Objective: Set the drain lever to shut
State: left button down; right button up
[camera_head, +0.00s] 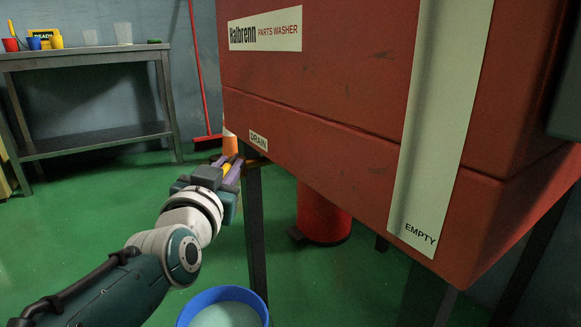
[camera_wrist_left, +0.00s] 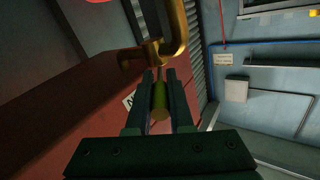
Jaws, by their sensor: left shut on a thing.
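The red parts washer (camera_head: 330,95) fills the right of the head view, with a DRAIN label (camera_head: 259,141) low on its left side. My left gripper (camera_head: 231,166) is just below and left of that label. In the wrist view my left gripper (camera_wrist_left: 160,95) is shut on the drain lever (camera_wrist_left: 160,103), a yellow-green bar end lying between the two fingers. A brass pipe fitting (camera_wrist_left: 180,30) sits just beyond the fingertips. In the head view the fingers hide most of the lever. My right gripper is in neither view.
A blue bucket (camera_head: 222,292) with pale contents stands on the floor below my left arm. The washer's dark leg (camera_head: 255,230) is close beside my gripper. A red drum (camera_head: 323,215) stands under the washer. A metal table (camera_head: 95,54) and a red broom (camera_head: 200,75) are behind.

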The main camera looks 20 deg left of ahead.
pick_arm(q)
jog(key=shift+f, duration=0.1)
jog(key=c, duration=0.8)
grip_release()
jog(key=shift+s+r+p, duration=0.25)
jog(key=shift+s+p, duration=0.1)
jog(key=shift+p, duration=0.15)
jog(key=s+p, duration=0.1)
jog(key=s, duration=0.2)
jog(key=s+d+p, duration=0.1)
jog(key=s+p, duration=0.1)
jog(key=s, duration=0.1)
jog(key=s+p, duration=0.2)
jog(key=s, duration=0.1)
jog(key=shift+d+f, duration=0.2)
jog(key=shift+d, duration=0.2)
